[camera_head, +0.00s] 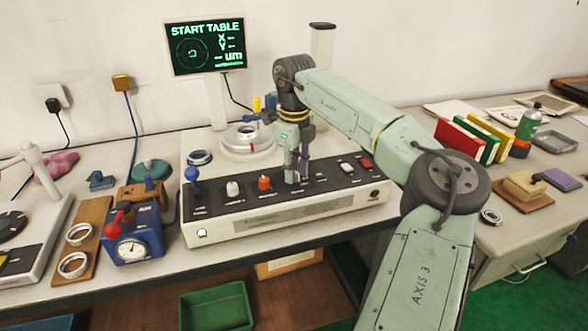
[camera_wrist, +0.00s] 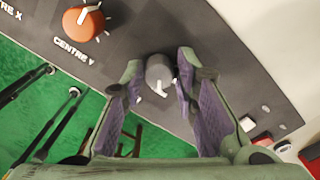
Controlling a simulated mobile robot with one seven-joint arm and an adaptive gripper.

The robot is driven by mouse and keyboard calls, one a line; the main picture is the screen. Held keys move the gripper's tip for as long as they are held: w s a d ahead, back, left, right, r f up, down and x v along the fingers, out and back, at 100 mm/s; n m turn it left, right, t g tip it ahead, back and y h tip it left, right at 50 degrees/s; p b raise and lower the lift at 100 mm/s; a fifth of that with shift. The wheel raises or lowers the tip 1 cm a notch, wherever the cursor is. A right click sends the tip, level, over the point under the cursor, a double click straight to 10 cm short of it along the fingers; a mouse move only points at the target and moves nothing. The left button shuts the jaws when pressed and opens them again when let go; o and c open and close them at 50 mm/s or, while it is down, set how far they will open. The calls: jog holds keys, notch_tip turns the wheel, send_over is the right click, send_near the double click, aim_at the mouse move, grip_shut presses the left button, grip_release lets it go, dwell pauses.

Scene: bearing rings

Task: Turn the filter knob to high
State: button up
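A grey round knob with a white pointer (camera_wrist: 158,72) shows in the wrist view, on the dark top panel of the control box (camera_head: 225,205). I take it to be the filter knob; its label is not visible. The pointer faces the lower part of the wrist view. My gripper (camera_wrist: 160,68) is open, with its purple-padded fingers on either side of this knob. Small gaps seem to show between fingers and knob, though contact is hard to judge. In the head view my gripper (camera_head: 298,175) points down at the panel and hides the knob.
An orange knob marked CENTRE Y (camera_wrist: 83,22) stands beside the grey knob; it also shows in the head view (camera_head: 264,183). A white knob (camera_head: 232,188) and a blue-topped lever (camera_head: 192,174) are further left. Switches and a red button (camera_head: 366,164) are to the right.

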jog(key=o, duration=0.3)
notch_tip(320, 180, up, 12)
dwell(0.7)
